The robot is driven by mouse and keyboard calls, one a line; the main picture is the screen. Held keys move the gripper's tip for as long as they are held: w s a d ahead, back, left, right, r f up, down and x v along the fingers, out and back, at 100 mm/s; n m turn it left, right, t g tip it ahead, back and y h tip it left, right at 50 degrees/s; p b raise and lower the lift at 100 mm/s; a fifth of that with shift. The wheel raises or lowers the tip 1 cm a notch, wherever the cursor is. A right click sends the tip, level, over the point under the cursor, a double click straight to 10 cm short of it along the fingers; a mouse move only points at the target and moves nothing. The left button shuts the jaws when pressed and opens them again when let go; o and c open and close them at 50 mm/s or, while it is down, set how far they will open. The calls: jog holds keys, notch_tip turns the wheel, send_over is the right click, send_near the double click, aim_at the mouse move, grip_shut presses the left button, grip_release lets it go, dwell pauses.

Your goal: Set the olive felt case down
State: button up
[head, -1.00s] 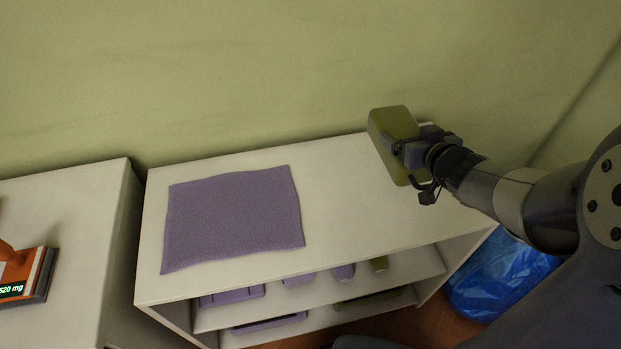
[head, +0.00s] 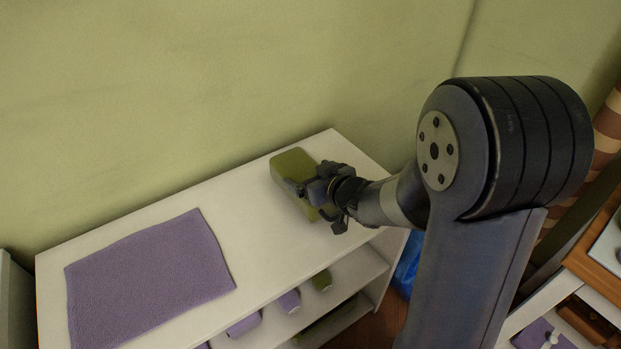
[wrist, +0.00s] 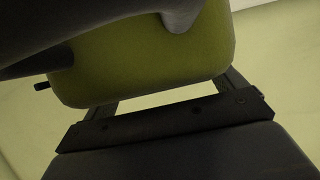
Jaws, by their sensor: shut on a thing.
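The olive felt case (head: 291,165) is a green rounded block at the right part of the white shelf unit's top in the head view. My gripper (head: 311,190) is shut on it from its right side. The case looks low over the white top; I cannot tell whether it touches. My gripper hides part of the case's right side.
A purple cloth (head: 150,280) lies flat on the left of the white shelf top (head: 250,235). Bare top lies between cloth and case. Purple and olive items (head: 289,301) sit on the shelf below. A blue bag (head: 405,262) is partly hidden behind my arm.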

jog(key=shift+r, duration=0.1)
jog(key=o, duration=0.8)
jog(key=shift+c, duration=0.2)
jog(key=shift+s+d+r, duration=0.1)
jog(key=p+v, duration=0.3)
jog(key=v, duration=0.8)
jog(key=shift+s+d, duration=0.25)
jog(key=shift+s, duration=0.05)
